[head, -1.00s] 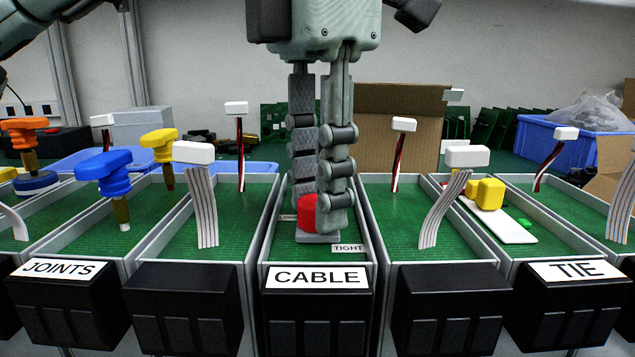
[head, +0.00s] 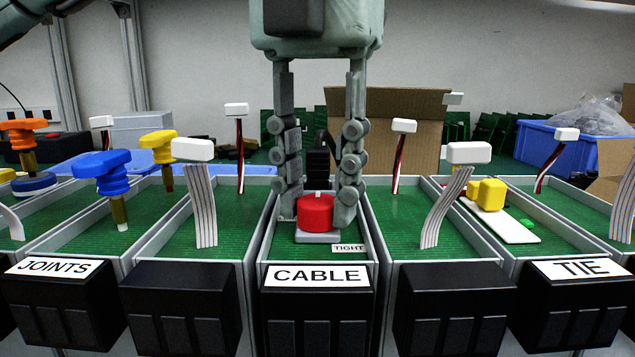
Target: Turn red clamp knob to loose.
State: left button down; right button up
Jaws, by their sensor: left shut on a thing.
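The red clamp knob (head: 316,213) sits on a small grey base in the middle bin, above the CABLE label (head: 317,276). My left gripper (head: 317,212) comes down from above, with one finger on each side of the knob, and is shut on it. A TIGHT label (head: 349,248) shows at the right of the base. The spot left of the base, where another label showed earlier, is hidden behind a finger. A dark upright part stands behind the knob between the fingers. My right gripper is not in view.
Bin walls run close on both sides of the gripper. White-headed ribbon cables (head: 199,190) stand in the neighbouring bins. Blue knob (head: 104,172) and yellow knob (head: 159,146) pieces are at left. A yellow block (head: 487,194) lies at right. A cardboard box (head: 400,130) stands behind.

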aim_at(318, 200)
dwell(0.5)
pick_arm(q)
jog(key=c, duration=1.2)
grip_release()
jog(key=shift+r, duration=0.1)
notch_tip(318, 200, up, 12)
jog(key=shift+f, duration=0.1)
